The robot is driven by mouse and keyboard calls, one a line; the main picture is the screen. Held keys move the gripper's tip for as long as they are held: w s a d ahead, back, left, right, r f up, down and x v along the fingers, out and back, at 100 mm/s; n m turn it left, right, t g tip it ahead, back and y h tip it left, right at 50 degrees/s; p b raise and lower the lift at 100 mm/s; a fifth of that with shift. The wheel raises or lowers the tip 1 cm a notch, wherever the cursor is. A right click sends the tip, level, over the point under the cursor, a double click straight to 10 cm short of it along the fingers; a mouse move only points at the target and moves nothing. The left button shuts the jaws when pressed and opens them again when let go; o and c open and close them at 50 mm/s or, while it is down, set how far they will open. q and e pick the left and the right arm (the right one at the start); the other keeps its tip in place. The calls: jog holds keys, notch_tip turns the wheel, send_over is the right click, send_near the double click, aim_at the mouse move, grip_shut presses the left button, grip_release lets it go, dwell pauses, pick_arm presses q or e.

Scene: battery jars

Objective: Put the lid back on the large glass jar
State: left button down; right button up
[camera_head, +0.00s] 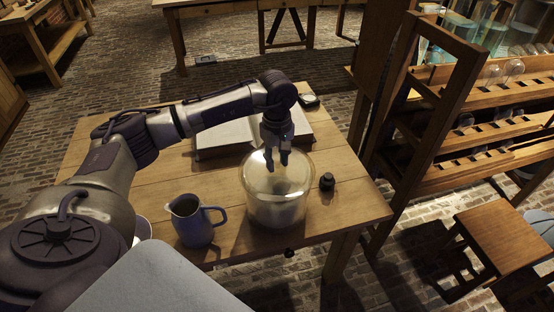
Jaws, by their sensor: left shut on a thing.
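The large glass jar (275,204) stands upright near the right end of the wooden table, clear with a pale lower part. My left gripper (277,160) points down at the jar's top from above. It is shut on the lid (262,176), which looks like clear, faintly golden glass. The fingers hide the gripped part of the lid. I cannot tell from this view whether the lid touches the jar's rim or hovers just over it. My right gripper is not in view.
A blue-grey jug (194,222) stands left of the jar, and a small dark bottle (327,181) stands close on its right. An open book (226,138) lies behind. The table's front edge is near the jar. A shelf rack (463,142) and stool (500,236) stand to the right.

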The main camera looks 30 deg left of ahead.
pick_arm(q)
jog(key=c, duration=0.8)
grip_release()
jog(key=shift+o, duration=0.5)
jog(key=o, duration=0.4)
jog(key=shift+r+p, duration=0.3)
jog(key=shift+r, duration=0.2)
jog(key=shift+r+p, duration=1.6)
jog(key=shift+r, duration=1.45)
